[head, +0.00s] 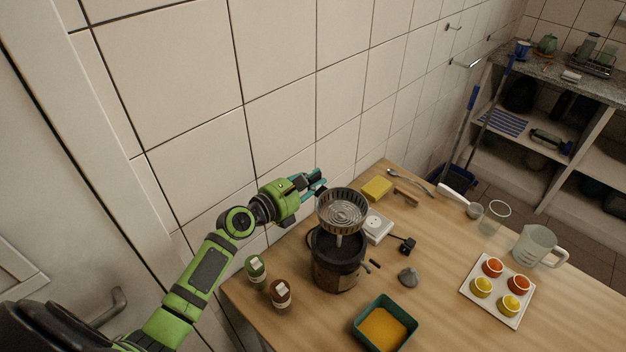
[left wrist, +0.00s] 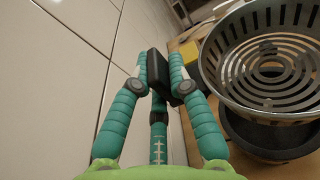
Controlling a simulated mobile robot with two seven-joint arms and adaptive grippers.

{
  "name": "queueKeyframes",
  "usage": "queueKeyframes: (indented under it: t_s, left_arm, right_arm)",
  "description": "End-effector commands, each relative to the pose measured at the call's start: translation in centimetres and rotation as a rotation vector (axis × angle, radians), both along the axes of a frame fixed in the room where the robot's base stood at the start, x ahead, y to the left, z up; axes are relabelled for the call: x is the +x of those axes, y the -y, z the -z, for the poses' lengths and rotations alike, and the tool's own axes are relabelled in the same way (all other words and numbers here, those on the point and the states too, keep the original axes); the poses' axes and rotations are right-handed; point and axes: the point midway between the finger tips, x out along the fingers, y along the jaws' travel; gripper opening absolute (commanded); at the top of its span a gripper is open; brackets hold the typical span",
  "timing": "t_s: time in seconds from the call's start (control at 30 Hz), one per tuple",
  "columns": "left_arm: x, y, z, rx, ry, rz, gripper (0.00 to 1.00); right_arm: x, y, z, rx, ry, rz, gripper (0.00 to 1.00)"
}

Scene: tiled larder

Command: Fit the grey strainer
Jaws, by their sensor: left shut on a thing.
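The grey strainer (head: 343,213) is a round metal basket with ring-shaped slots in its floor and a stem below. It is over the dark pot-like vessel (head: 338,277), with the stem pointing down at its mouth. Whether the stem touches inside is unclear. My left gripper (head: 315,184) is just left of the strainer, its teal fingers shut on a black grip that appears to belong to the strainer. In the left wrist view, the black grip is between the fingertips (left wrist: 160,72), the strainer (left wrist: 268,98) fills the upper right, and the vessel's rim (left wrist: 235,143) shows below it. My right gripper is out of view.
A white socket box (head: 378,226) and black plug (head: 406,244) lie right of the vessel. A green jar (head: 256,268) and brown jar (head: 281,295) stand left. A green tray (head: 361,322) and cup-laden white plate (head: 475,297) are in front. The tiled wall (head: 280,115) is close behind.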

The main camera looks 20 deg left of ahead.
Motion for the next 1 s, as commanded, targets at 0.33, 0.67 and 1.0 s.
queueKeyframes:
  t_s: [0.33,0.67,1.0]
  left_arm:
    - [0.0,0.0,3.1,0.0,0.0,0.0,0.0]
    - [0.0,0.0,5.9,0.0,0.0,0.0,0.0]
    - [0.0,0.0,6.6,0.001,0.001,0.0,0.0]
  right_arm:
    - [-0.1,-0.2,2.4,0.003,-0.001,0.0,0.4]
    - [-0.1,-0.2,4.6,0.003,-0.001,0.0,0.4]
    - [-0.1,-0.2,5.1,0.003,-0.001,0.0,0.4]
